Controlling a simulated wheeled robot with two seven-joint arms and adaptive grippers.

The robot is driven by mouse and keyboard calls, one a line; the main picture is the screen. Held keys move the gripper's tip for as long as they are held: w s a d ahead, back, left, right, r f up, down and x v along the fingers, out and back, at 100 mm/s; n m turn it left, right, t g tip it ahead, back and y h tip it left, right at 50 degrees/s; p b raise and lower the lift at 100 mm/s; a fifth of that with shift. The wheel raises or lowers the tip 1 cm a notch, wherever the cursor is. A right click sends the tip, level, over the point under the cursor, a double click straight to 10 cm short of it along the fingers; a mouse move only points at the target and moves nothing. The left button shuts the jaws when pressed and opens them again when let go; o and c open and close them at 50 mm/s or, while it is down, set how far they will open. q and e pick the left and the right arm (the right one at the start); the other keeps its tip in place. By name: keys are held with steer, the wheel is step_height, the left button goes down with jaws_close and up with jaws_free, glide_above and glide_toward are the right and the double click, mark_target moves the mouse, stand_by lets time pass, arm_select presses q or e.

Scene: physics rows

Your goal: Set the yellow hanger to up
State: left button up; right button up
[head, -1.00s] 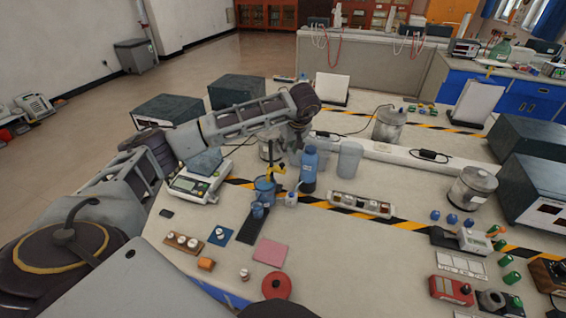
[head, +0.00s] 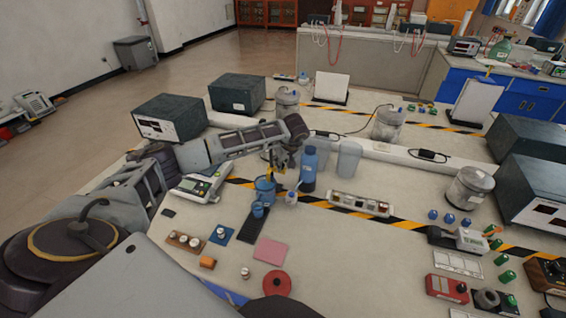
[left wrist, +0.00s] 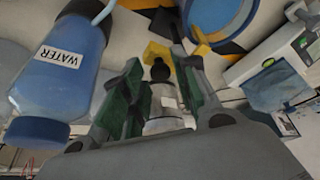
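The yellow hanger (head: 269,174) shows in the head view as a small yellow piece at the blue cup (head: 264,190), partly hidden by my left gripper (head: 279,162). In the left wrist view, a yellow block (left wrist: 157,51) shows near the fingertips, and a thin yellow piece (left wrist: 200,36) crosses the rim of the blue cup (left wrist: 222,12). My left gripper's green-padded fingers stand apart there, with a gap between them. I cannot tell whether they touch the yellow block. My right gripper is out of view.
A blue water bottle (head: 309,168) stands close right of my left gripper. A scale (head: 200,184) is to the left. A dark pad (head: 252,225), a pink pad (head: 270,251) and a red disc (head: 277,284) lie in front.

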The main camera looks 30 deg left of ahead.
arm_select(q)
steer(key=shift+f, duration=0.1)
steer(key=shift+c, duration=0.3)
jaws_close()
steer(key=shift+w, duration=0.1)
